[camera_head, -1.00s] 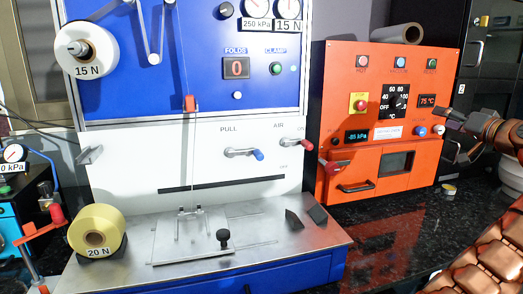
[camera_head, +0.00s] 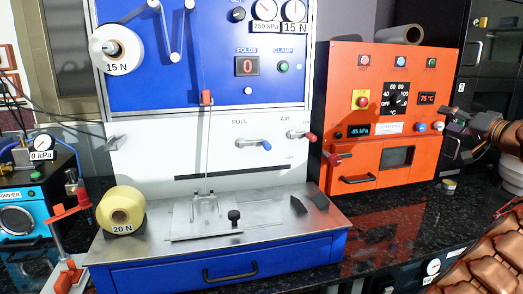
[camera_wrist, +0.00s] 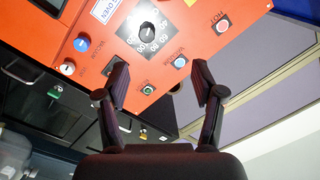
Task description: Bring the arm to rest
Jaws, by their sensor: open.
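My gripper (camera_head: 455,134) is at the right of the head view, in front of the right edge of the orange oven (camera_head: 350,105). Its two dark fingers are spread with nothing between them. In the wrist view my gripper (camera_wrist: 160,76) is open and empty. The orange panel with its dial and buttons (camera_wrist: 148,30) shows beyond the fingers, apart from them as far as I can tell. Part of my arm, copper-coloured, fills the lower right corner of the head view.
A blue and white machine (camera_head: 140,150) with a metal deck stands left of the oven. A yellow roll (camera_head: 121,211) sits on its left end. A small round tin (camera_head: 449,186) lies on the black counter (camera_head: 380,230) below my gripper. Dark cabinets (camera_head: 490,70) stand behind.

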